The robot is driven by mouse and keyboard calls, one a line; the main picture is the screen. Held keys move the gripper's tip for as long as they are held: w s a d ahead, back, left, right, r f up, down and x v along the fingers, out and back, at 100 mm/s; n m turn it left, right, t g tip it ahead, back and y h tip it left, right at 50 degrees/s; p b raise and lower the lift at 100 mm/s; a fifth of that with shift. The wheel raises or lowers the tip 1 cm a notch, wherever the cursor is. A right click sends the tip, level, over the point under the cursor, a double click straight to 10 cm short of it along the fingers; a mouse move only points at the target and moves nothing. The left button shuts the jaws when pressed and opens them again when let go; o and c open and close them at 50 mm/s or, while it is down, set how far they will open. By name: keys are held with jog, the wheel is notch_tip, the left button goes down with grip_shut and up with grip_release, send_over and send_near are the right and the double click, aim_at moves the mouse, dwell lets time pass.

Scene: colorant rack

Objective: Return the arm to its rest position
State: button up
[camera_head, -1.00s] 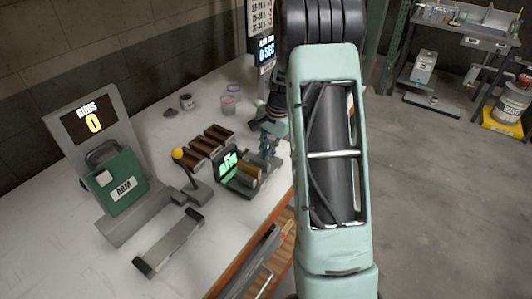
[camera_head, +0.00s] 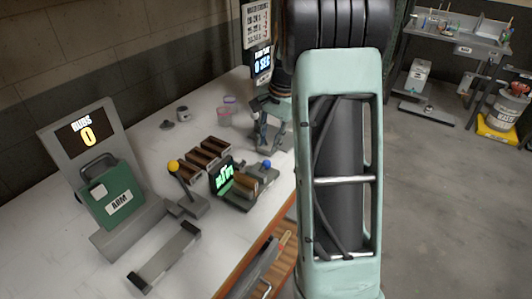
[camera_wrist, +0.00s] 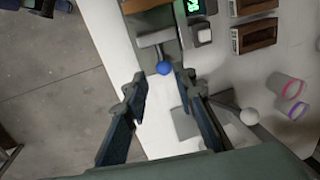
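My gripper (camera_wrist: 160,78) is open in the wrist view, with its two dark blue fingers apart and nothing between them. Beyond the fingertips shows a blue ball knob (camera_wrist: 164,68) on a grey device. In the head view the blue knob (camera_head: 266,163) stands beside the green-lit display (camera_head: 222,177). My arm runs up the middle of the head view and bends over the table.
The white table (camera_head: 60,222) holds a green ARM box (camera_head: 112,197), a yellow-knobbed lever (camera_head: 173,165), brown trays (camera_head: 208,153) and small cups (camera_head: 224,117). Open floor (camera_head: 430,190) lies right.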

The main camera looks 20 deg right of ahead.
jog(key=shift+s+d+r, duration=0.1)
jog(key=shift+s+r, duration=0.05)
jog(key=shift+r, duration=0.6)
